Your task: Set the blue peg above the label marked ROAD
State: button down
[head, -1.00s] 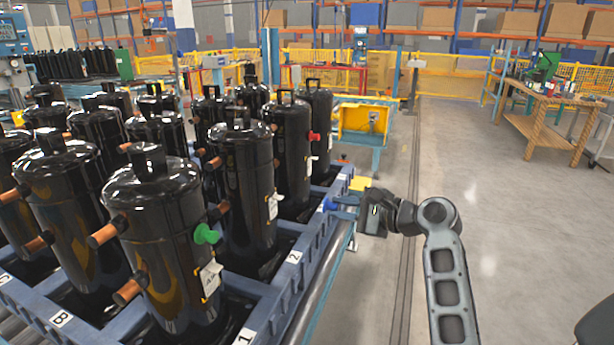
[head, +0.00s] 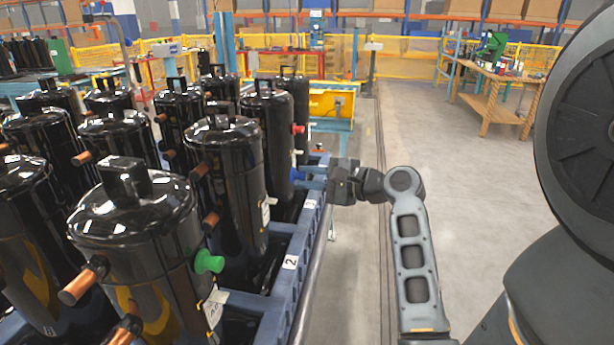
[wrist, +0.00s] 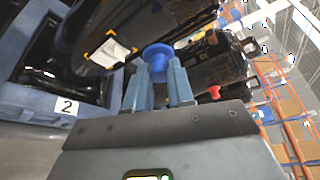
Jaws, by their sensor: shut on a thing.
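The blue peg (head: 296,174) is between the fingertips of my gripper (head: 304,178), beside the row of black compressors at the pallet's right side. In the wrist view the peg (wrist: 157,57) shows its round blue end facing a dark compressor, and the two fingers of my gripper (wrist: 158,80) close on its sides. I cannot tell whether the peg touches the compressor. A white label with yellow corner marks (wrist: 110,50) is left of the peg there. Another label (head: 213,305) is on the nearest compressor. No label wording is readable; I cannot tell which says ROAD.
A green peg (head: 208,262) sticks out of the nearest compressor, and a red peg (head: 298,129) from one farther back. The blue pallet rail (head: 275,300) carries numbered plates, such as 2 (head: 290,262). Open floor (head: 460,190) lies to the right.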

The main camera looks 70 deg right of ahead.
aim_at(293, 175)
jog(key=shift+r+p, duration=0.15)
jog(key=shift+p, duration=0.35)
jog(key=shift+w+a+p, duration=0.15)
jog(key=shift+w+p, duration=0.25)
jog(key=shift+w, duration=1)
jog(key=shift+w+a+p, duration=0.15)
jog(key=shift+w+p, duration=0.25)
jog(key=shift+w, duration=1)
jog(key=shift+p, duration=0.95)
jog(key=shift+w, duration=0.7)
jog(key=c, duration=0.9)
grip_release()
